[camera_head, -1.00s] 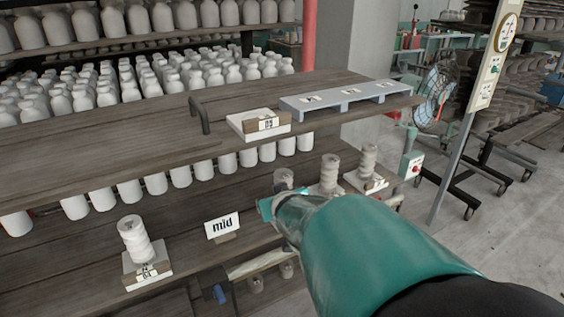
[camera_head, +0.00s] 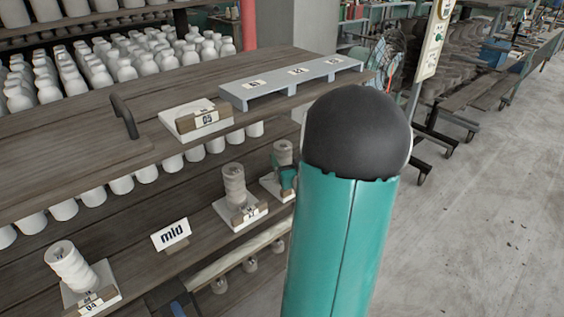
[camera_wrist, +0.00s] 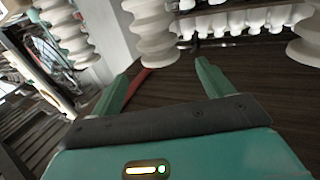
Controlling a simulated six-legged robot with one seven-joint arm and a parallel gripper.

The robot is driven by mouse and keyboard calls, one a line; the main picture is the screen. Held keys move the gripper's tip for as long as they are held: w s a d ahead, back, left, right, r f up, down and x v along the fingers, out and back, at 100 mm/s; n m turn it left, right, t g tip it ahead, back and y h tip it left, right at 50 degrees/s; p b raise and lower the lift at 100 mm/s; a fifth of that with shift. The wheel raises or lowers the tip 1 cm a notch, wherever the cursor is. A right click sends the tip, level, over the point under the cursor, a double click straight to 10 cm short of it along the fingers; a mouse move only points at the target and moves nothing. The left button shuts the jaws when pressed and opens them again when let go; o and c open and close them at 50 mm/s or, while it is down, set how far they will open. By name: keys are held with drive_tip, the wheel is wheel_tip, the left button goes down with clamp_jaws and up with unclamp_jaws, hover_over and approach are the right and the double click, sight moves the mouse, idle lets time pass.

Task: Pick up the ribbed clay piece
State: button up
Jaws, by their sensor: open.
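Several pale ribbed clay pieces stand on the mid shelf in the head view. One is at the lower left (camera_head: 72,268) on a labelled base, one in the middle (camera_head: 235,185) on a white base, and one farther right (camera_head: 282,151), partly covered by teal parts of my gripper (camera_head: 288,178). In the wrist view my gripper (camera_wrist: 160,76) is open, with nothing between its fingers. A ribbed clay piece (camera_wrist: 150,30) stands beyond the fingertips, its top out of frame. Others show at the left (camera_wrist: 66,28) and right edge (camera_wrist: 307,42). I cannot tell which one is meant.
A "mid" sign (camera_head: 171,235) stands on the lower board. Above it, an upper shelf board (camera_head: 70,135) carries a white labelled block (camera_head: 195,120) and a grey-blue rack (camera_head: 290,82). Rows of white bottles (camera_head: 120,62) fill the back.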

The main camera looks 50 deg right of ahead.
sight(281, 142)
drive_tip(key=x, duration=0.8)
drive_tip(key=shift+w+d+f, duration=0.15)
drive_tip(key=shift+w, duration=0.2)
clamp_jaws()
